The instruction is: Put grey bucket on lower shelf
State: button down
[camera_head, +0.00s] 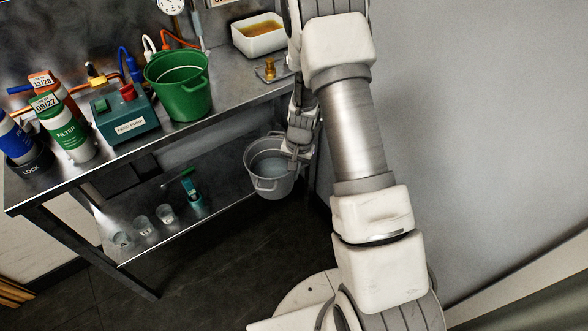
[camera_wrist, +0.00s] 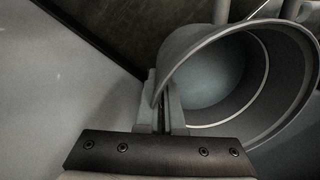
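The grey bucket (camera_head: 270,176) is upright or nearly so at the right end of the bench, below its top. It also shows in the wrist view (camera_wrist: 268,112), with a pale blue-grey interior. My gripper (camera_head: 297,160) is at the bucket's right rim. In the wrist view my gripper's fingers (camera_wrist: 161,108) are closed on the bucket's rim. The lower shelf (camera_head: 150,242) lies under the bench top. The bucket is at the shelf's right end; whether it touches the shelf cannot be told.
Small cups (camera_head: 143,226) and a teal item (camera_head: 191,194) stand on the lower shelf. The bench top holds a green bucket (camera_head: 180,88), a pump box (camera_head: 125,118), filter canisters (camera_head: 68,135) and a white tub (camera_head: 259,42). A wall (camera_head: 470,120) is close on the right.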

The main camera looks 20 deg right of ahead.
jog(key=shift+s+a+f+m+b, duration=0.65)
jog(key=shift+f+m+b, duration=0.55)
jog(key=shift+f+b, duration=7.1)
jog(key=shift+w+a+f+b, duration=0.4)
jog(key=shift+w+a+f, duration=0.7)
jog(key=shift+w, duration=2.7)
jog(key=shift+w+a+f+b, duration=0.55)
jog(key=shift+w+a, duration=0.8)
jog(key=shift+w, duration=2.45)
jog(key=shift+w+a+f+b, duration=0.25)
jog(key=shift+w+a+f, duration=0.9)
jog(key=shift+w, duration=2.65)
jog(key=shift+a+r, duration=0.1)
jog(key=shift+r, duration=0.05)
jog(key=c, duration=1)
grip_release()
jog(key=shift+o, duration=0.2)
